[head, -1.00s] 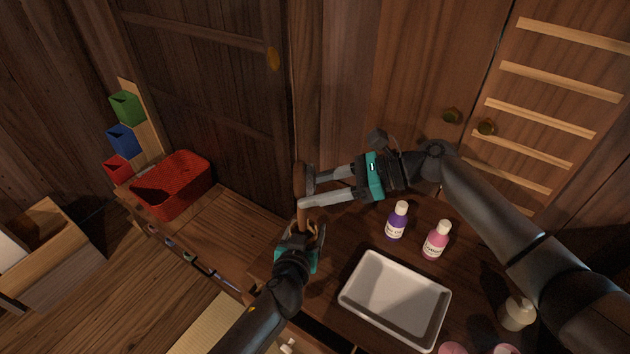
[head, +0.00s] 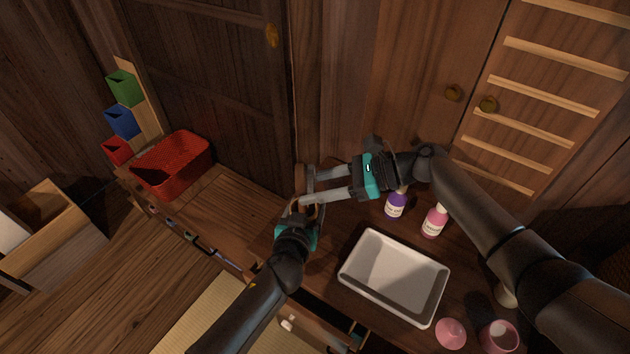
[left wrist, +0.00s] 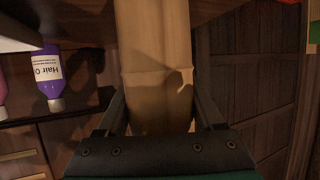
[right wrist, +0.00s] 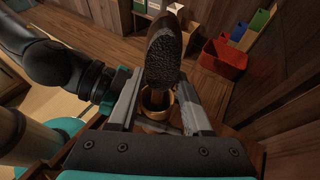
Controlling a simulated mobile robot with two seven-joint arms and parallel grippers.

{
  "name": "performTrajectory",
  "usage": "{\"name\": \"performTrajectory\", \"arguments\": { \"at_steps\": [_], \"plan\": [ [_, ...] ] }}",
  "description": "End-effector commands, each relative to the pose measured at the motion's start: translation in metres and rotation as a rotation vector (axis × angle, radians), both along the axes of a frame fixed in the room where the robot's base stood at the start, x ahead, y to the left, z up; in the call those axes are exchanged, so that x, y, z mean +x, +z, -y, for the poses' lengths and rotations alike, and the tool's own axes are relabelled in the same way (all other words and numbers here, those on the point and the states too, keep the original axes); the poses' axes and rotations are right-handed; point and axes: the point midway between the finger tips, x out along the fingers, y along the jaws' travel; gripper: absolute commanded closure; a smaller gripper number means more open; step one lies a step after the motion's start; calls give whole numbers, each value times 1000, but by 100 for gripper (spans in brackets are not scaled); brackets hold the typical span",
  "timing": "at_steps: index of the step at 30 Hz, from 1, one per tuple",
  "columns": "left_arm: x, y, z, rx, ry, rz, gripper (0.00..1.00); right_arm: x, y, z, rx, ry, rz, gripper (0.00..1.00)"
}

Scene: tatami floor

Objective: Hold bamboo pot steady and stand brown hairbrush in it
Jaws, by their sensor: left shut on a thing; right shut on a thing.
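The tan bamboo pot (left wrist: 155,60) fills the middle of the left wrist view, between the fingers of my left gripper (head: 302,212), which is shut on it. The brown hairbrush (right wrist: 163,55) is in my right gripper (head: 308,186), shut on it, with its dark bristled head up. In the right wrist view its handle points down at the round mouth of the bamboo pot (right wrist: 157,98) and appears to enter it. How deep the handle sits is hidden. In the head view, the fingers cover most of the hairbrush and pot.
A white tray (head: 394,277) lies on the wooden top, near a purple bottle (head: 396,206) and a pink bottle (head: 434,221). Pink containers (head: 498,338) stand at the lower right. A red basket (head: 171,163) is at the left. Wooden doors stand behind.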

Motion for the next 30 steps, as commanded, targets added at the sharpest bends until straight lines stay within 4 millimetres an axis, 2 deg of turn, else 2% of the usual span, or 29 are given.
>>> {"name": "performTrajectory", "arguments": {
  "at_steps": [12, 13, 22, 30],
  "plan": [
    [0, -1, 0, 0, 0, -2, 87, 0, -3, 0, 1, 0, 1, 100],
    [0, -1, 0, 0, 0, -2, 87, 0, -3, 0, 1, 0, 0, 50],
    [0, -1, 0, 0, 0, -2, 87, 0, -3, 0, 1, 0, 0, 16],
    [0, -1, 0, 1, 1, -2, 87, 0, -3, 1, -1, 0, 0, 16]
  ]
}}
